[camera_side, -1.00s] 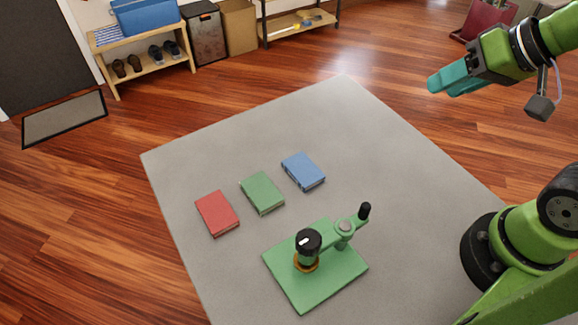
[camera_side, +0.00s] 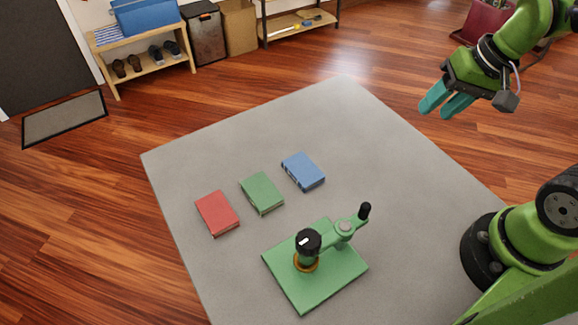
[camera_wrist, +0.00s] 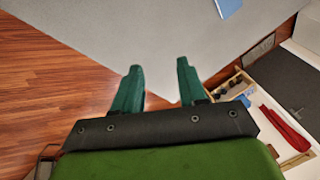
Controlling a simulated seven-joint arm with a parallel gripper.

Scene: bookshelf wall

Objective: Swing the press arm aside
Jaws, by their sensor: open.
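A green press stands on a flat green base plate (camera_side: 325,282) near the front of the grey table. Its press arm (camera_side: 330,235) reaches from a pivot post (camera_side: 344,228) to a black-topped press head (camera_side: 308,241) over an orange-brown ring (camera_side: 306,265) on the plate. A black handle (camera_side: 365,210) stands up at the arm's other end. My gripper (camera_side: 436,110) is open and empty, high at the upper right and well away from the press. In the wrist view its teal fingers (camera_wrist: 158,82) are apart with nothing between them. The press is not in the wrist view.
Red (camera_side: 217,213), green (camera_side: 262,192) and blue (camera_side: 303,171) books lie in a row on the grey table (camera_side: 390,150), left of and behind the press. A shoe bench and shelf stand on the floor beyond.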

